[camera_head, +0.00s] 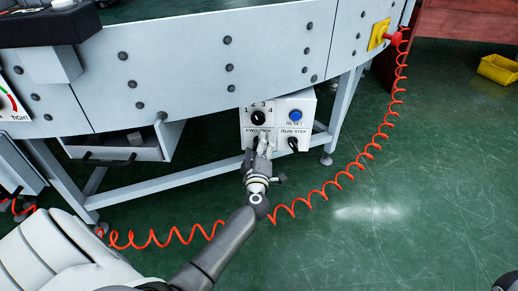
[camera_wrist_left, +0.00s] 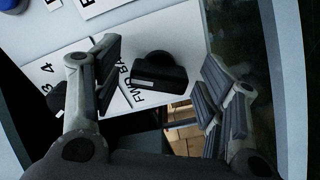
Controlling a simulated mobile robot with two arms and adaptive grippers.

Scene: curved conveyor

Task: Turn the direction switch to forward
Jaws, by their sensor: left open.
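The direction switch (camera_wrist_left: 160,72) is a black knob with a white mark, beside a "FWD BA…" label (camera_wrist_left: 125,85) in the left wrist view. It sits on the front of a white control box (camera_head: 309,104) under the conveyor. My left gripper (camera_head: 258,147) is open at the box's lower left. In the wrist view its fingers stand on either side of the knob, with visible gaps. In the head view the gripper largely hides the switch. Which setting the knob points to is unclear.
The box also carries a numbered black selector (camera_head: 258,117), a blue reset button (camera_head: 295,115) and a run/step knob (camera_head: 293,144). An open drawer (camera_head: 115,150) is to the left. A coiled red hose (camera_head: 345,178) runs on the right. A yellow bin (camera_head: 498,69) stands farther right.

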